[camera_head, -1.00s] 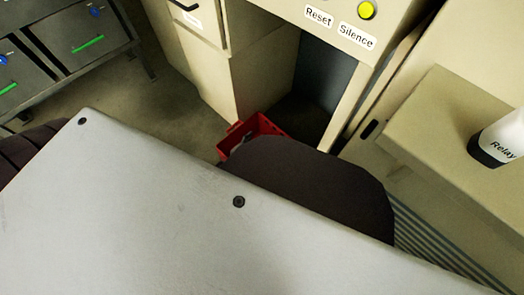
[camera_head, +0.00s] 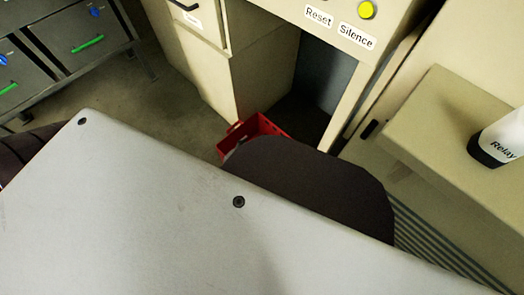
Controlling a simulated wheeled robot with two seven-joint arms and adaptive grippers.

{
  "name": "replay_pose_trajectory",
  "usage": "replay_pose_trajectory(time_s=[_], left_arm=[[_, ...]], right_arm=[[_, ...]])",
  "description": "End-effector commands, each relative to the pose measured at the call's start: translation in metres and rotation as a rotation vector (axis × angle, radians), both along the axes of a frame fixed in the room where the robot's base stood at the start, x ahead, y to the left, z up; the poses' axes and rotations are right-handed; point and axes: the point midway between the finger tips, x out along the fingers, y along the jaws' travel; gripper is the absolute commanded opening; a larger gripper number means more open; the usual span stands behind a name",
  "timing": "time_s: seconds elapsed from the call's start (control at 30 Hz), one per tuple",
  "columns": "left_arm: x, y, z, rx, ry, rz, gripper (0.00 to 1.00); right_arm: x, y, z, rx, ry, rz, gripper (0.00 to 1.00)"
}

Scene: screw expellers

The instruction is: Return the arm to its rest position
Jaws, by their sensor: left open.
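No gripper fingers can be made out in the head view, and neither gripper can be placed. A large flat grey panel of my own body fills the lower part of the view. A dark rounded shape shows past its far edge, and a dark ribbed shape shows at the left edge; I cannot tell which parts these are.
A red crate (camera_head: 263,124) stands on the floor by the beige cabinet (camera_head: 262,80), partly hidden. A console with a yellow button (camera_head: 366,10) is at the top. A bottle marked Relay (camera_head: 500,140) stands on a ledge (camera_head: 440,128) at right. Grey drawers (camera_head: 85,32) are top left. Some floor (camera_head: 145,95) is clear.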

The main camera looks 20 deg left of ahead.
Motion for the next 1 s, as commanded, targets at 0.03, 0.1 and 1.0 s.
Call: replay_pose_trajectory(time_s=[0.03, 0.1, 1.0], left_arm=[[0.0, 0.0, 0.0, 0.0, 0.0, 0.0, 0.57], [0.0, 0.0, 0.0, 0.0, 0.0, 0.0, 0.57], [0.005, -0.01, 0.011, 0.006, 0.098, -0.03, 0.57]], right_arm=[[0.0, 0.0, 0.0, 0.0, 0.0, 0.0, 0.4], [0.0, 0.0, 0.0, 0.0, 0.0, 0.0, 0.4], [0.003, -0.008, 0.011, -0.047, 0.027, 0.019, 0.4]])
